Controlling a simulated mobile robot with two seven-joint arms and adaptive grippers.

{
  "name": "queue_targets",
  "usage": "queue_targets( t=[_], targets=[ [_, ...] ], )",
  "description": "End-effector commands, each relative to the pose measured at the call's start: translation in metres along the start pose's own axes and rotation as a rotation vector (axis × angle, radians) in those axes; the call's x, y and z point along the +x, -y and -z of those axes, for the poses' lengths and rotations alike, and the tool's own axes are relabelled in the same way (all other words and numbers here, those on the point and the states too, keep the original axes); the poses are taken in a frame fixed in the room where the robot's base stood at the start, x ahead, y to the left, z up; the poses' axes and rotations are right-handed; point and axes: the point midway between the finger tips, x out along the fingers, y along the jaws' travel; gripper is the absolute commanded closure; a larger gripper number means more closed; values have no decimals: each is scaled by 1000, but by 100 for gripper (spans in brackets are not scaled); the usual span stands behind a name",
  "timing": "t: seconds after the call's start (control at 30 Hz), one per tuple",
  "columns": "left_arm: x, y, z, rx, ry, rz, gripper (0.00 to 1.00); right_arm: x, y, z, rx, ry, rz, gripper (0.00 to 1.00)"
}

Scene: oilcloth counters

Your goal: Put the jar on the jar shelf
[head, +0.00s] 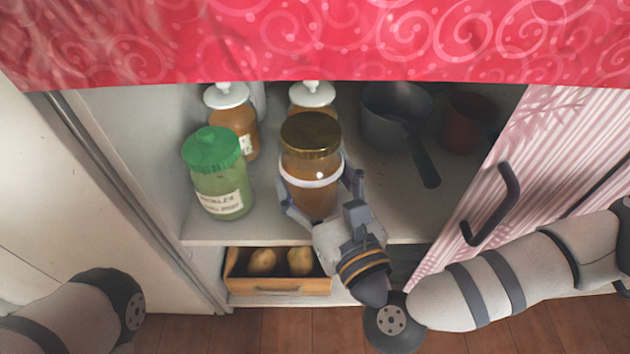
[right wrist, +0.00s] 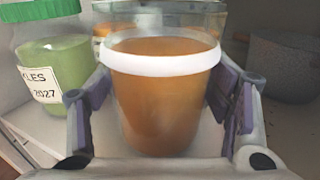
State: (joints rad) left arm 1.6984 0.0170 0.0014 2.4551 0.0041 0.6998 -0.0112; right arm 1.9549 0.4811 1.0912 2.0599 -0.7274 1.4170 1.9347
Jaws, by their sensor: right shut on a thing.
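The jar (head: 311,158) has a gold lid, amber contents and a white band. My right gripper (head: 321,190) has its fingers on both sides of it, shut on it. In the right wrist view the jar (right wrist: 162,95) stands upright between the fingers. It is at the front of the upper cupboard shelf (head: 370,225); I cannot tell whether its base touches the shelf. A green-lidded pickle jar (head: 218,180) stands close on its left, and two white-lidded amber jars (head: 232,118) (head: 313,97) stand behind. My left gripper is out of view; only part of my left arm shows.
A dark saucepan (head: 396,118) stands on the right of the shelf, handle forward, with a reddish pot (head: 465,122) beside it. A drawer-like box (head: 290,287) with potatoes sits below. The striped door (head: 540,150) is open at right. Red oilcloth (head: 330,40) overhangs the top.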

Motion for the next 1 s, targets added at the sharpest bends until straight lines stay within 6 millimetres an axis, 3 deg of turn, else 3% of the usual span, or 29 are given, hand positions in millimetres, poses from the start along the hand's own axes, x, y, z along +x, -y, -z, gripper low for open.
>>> queue_targets(
  t=[0.37, 0.4, 0.47, 0.83, 1.0],
  targets=[
    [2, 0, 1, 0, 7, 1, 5, 1, 0, 3, 1, 9, 1, 89],
    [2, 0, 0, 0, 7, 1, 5, 0, 0, 4, 0, 3, 1, 21],
    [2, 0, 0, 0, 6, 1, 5, 0, 0, 4, 0, 4, 1, 8],
    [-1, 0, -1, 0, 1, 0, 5, 0, 0, -2, -1, 5, 1, 8],
    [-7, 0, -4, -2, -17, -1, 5, -36, 0, -2, 2, -1, 0, 8]
  ],
)
